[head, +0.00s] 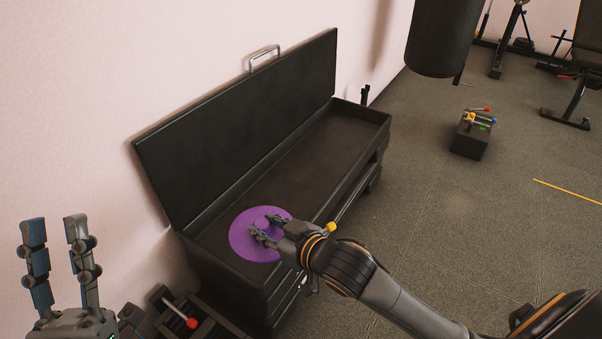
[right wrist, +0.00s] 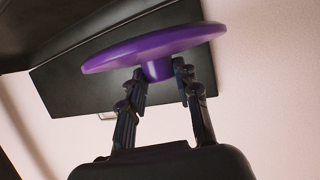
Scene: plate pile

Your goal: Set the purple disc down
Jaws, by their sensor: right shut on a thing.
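The purple disc (head: 243,238) is round with a small hub in its middle. My right gripper (head: 262,230) is shut on that hub and holds the disc over the near end of an open black chest (head: 315,150). In the right wrist view the disc (right wrist: 130,52) is tilted, with the fingers (right wrist: 158,78) on both sides of its hub. I cannot tell whether the disc touches the chest. My left gripper (head: 58,240) is upright, open and empty at the lower left, apart from the chest.
The chest's raised lid (head: 240,125) with a metal handle (head: 264,56) leans by the pink wall. The far part of the chest is empty. A small black box with coloured handles (head: 472,135) stands on the floor. A punching bag (head: 445,35) hangs at the back.

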